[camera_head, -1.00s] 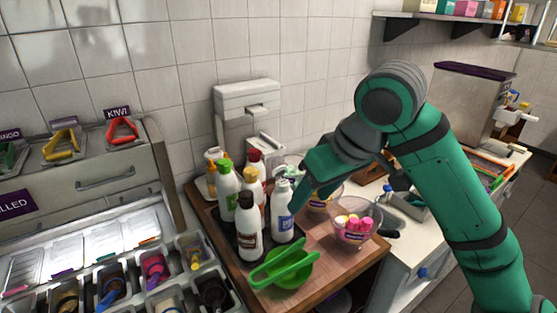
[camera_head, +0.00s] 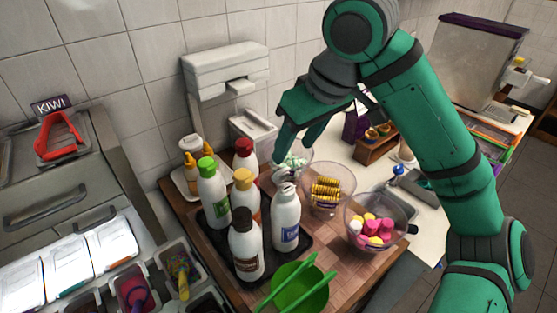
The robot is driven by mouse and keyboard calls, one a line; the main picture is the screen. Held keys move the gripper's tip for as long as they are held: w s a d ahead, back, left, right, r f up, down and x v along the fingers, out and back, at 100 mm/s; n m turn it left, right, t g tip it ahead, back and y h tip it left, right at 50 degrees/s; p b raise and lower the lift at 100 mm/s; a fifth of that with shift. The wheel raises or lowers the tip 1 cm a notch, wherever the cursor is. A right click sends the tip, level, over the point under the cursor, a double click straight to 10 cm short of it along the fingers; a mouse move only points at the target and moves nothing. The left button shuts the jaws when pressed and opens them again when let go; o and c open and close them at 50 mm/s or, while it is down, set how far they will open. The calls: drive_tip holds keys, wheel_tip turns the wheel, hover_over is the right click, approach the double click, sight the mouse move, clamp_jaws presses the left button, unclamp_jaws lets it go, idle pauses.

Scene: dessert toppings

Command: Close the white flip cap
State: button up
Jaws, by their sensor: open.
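A white bottle with a blue label (camera_head: 286,222) stands upright at the right front of a dark tray (camera_head: 262,275). Its white flip cap (camera_head: 286,188) is on top. A small pale piece just above the cap looks like its raised lid, but it is too small to be sure. My gripper (camera_head: 283,158) points down from above, just over and behind the cap. Its green fingers are open and hold nothing that I can see. I cannot tell whether a fingertip touches the lid.
Bottles with green (camera_head: 211,190), yellow (camera_head: 245,195), brown (camera_head: 245,245) and red (camera_head: 244,152) caps crowd the left side. Bowls of wafers (camera_head: 327,190) and pink and yellow sweets (camera_head: 374,228) stand to the right. A green bowl with tongs (camera_head: 300,288) is in front.

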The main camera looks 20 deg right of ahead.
sight(284, 169)
drive_tip(key=x, duration=1)
drive_tip(key=shift+s+f, duration=0.1)
drive_tip(key=shift+s, duration=0.1)
drive_tip(key=shift+d, duration=0.1)
drive_tip(key=c, duration=1.1)
